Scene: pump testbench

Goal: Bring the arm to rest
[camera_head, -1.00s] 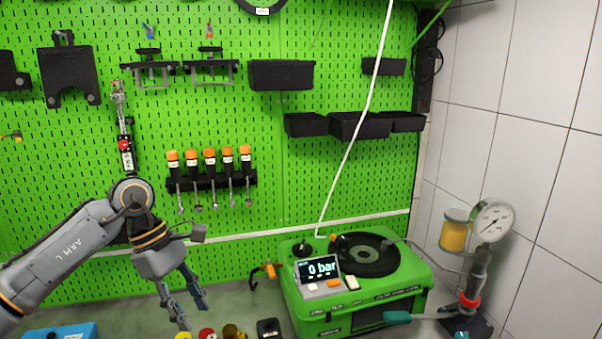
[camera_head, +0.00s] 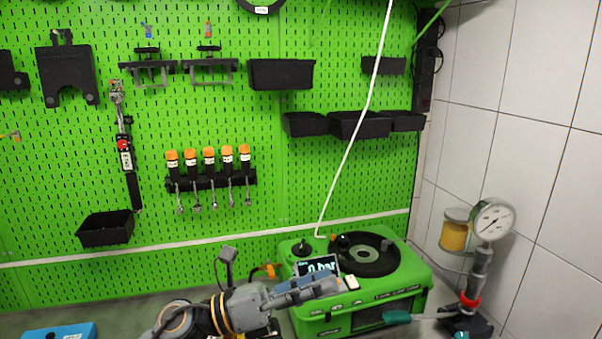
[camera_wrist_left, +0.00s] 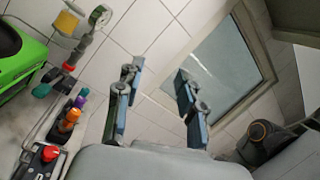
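My left gripper (camera_head: 312,290) comes in low from the left in the head view. It points right, in front of the green pump testbench (camera_head: 372,292), and covers part of its display (camera_head: 318,266). In the left wrist view, the two fingers of my left gripper (camera_wrist_left: 156,100) stand well apart. Nothing is between them, only the tiled wall and a framed pane behind. Whether the gripper touches the testbench cannot be told. My right gripper is not in view.
A pressure gauge (camera_head: 492,219) on a hand pump stands right of the testbench. A blue box (camera_head: 60,332) lies at the lower left. Black bins and orange-handled tools (camera_head: 209,157) hang on the green pegboard (camera_head: 330,90). Small coloured parts (camera_wrist_left: 70,118) show in the wrist view.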

